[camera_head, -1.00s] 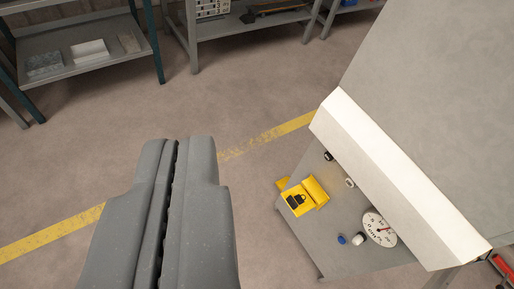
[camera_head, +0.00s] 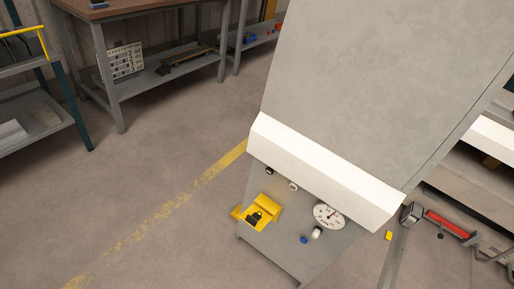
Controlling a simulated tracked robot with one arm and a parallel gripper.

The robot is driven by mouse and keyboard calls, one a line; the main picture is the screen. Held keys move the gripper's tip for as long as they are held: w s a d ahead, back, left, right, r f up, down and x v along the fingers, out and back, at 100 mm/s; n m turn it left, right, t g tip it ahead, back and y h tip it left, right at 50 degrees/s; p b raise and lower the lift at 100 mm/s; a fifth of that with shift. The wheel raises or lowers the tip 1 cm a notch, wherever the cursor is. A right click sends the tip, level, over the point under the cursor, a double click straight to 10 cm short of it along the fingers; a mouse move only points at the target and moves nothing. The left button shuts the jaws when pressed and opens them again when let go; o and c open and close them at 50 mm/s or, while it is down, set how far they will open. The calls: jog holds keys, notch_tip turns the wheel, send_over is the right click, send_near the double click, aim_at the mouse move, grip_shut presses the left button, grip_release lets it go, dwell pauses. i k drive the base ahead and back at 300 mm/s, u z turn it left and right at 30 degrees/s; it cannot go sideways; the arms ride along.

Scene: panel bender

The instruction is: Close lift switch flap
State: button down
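The yellow switch unit (camera_head: 258,214) is on the grey control panel (camera_head: 277,244), low in the middle of the picture. It has a black symbol on its front face. A yellow plate stands out at its upper right side, and a small yellow piece shows at its left. The unit is small here, and I cannot tell for sure which piece is the flap or how far it stands open. My gripper is not in view now.
A dial gauge (camera_head: 328,216), a blue button (camera_head: 304,240) and a white knob (camera_head: 317,232) are right of the unit. A white ledge (camera_head: 322,172) overhangs the panel's top. A workbench (camera_head: 150,12) stands at the back left. The floor left of the panel is clear.

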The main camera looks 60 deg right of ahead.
aim_at(256, 217)
jog(key=z, duration=0.05)
jog(key=k, duration=1.95)
jog(key=z, duration=0.4)
jog(key=i, duration=1)
jog(key=u, duration=0.05)
